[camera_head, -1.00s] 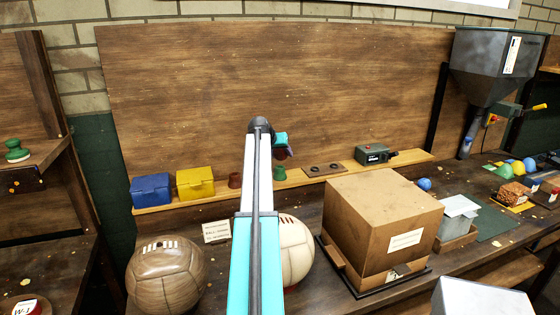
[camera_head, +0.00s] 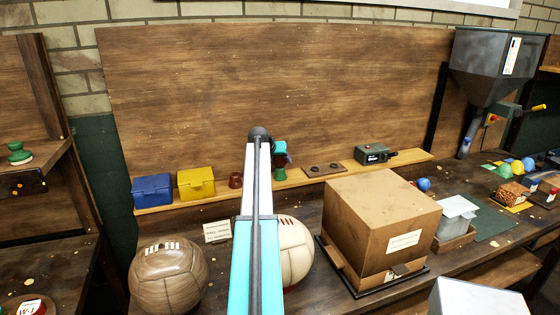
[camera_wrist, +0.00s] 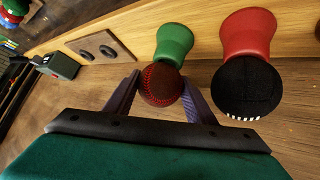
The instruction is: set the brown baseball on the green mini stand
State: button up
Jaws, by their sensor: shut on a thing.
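The brown baseball (camera_wrist: 161,84) with red stitching is between the two fingers of my gripper (camera_wrist: 160,100) in the wrist view. My gripper is shut on it. The green mini stand (camera_wrist: 175,42) is right by the ball, which overlaps its wide end in that view. I cannot tell whether they touch. In the head view my gripper (camera_head: 281,158) is directly above the green mini stand (camera_head: 280,174) on the wooden shelf, and my arm partly blocks the view.
A red stand (camera_wrist: 247,32) stands beside the green one, with a black ball (camera_wrist: 245,88) at its wide end. A brown plate with two holes (camera_head: 324,170), a yellow box (camera_head: 196,183) and a blue box (camera_head: 152,190) share the shelf. A large carton (camera_head: 380,225) stands in front.

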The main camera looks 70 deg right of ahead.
jog(key=shift+f, duration=0.1)
jog(key=o, duration=0.8)
jog(key=shift+o, duration=0.2)
jog(key=b+v, duration=0.3)
jog(key=v, duration=0.9)
